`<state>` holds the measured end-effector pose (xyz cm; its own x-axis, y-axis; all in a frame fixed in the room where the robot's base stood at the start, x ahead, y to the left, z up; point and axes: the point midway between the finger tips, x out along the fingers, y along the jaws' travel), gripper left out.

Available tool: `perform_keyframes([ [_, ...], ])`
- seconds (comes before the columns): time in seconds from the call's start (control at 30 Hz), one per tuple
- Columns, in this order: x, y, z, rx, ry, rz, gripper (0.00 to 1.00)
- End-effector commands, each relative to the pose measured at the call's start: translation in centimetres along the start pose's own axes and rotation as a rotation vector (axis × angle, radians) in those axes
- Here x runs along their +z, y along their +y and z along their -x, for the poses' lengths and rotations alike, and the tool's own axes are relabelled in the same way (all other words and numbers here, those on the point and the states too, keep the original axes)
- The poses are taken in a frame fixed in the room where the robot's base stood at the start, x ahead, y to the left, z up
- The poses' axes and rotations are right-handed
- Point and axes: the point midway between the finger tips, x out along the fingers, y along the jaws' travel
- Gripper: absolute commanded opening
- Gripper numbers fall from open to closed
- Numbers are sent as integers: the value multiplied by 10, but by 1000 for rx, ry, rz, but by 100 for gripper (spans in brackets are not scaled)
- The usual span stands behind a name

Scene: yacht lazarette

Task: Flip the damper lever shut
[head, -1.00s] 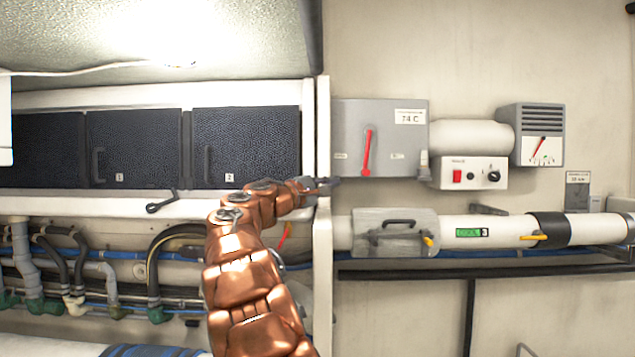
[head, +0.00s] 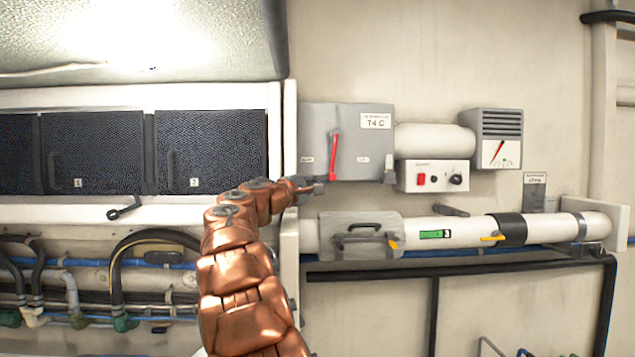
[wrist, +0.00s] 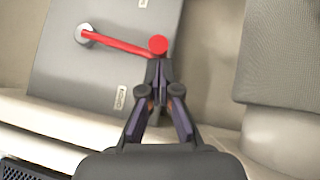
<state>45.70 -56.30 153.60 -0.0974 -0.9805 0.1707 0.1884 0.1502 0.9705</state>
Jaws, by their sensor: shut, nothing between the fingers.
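A red lever (head: 334,155) is mounted on the front of a grey box (head: 365,145) on the wall. It hangs nearly straight down, between two small labels that I cannot read. In the wrist view the lever (wrist: 120,43) runs from a pale round pivot to a red knob (wrist: 158,44). My gripper (head: 320,185) is at the lower end of the lever. In the wrist view my gripper (wrist: 159,72) is shut and empty, its tips just beside the knob. I cannot tell whether they touch it.
A white pipe (head: 465,231) with yellow handles runs below the box. A white control box (head: 432,176) and a grey vented unit (head: 497,124) with a gauge are to the right. Dark cabinet doors (head: 210,151) and a white post (head: 290,140) are on the left.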

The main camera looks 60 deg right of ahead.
Motion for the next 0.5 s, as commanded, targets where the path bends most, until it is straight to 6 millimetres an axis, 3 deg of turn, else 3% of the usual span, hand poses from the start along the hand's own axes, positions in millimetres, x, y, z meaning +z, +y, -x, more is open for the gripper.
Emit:
perform_keyframes([
  [0.5,11,-10,-11,-1,-2,0,0],
])
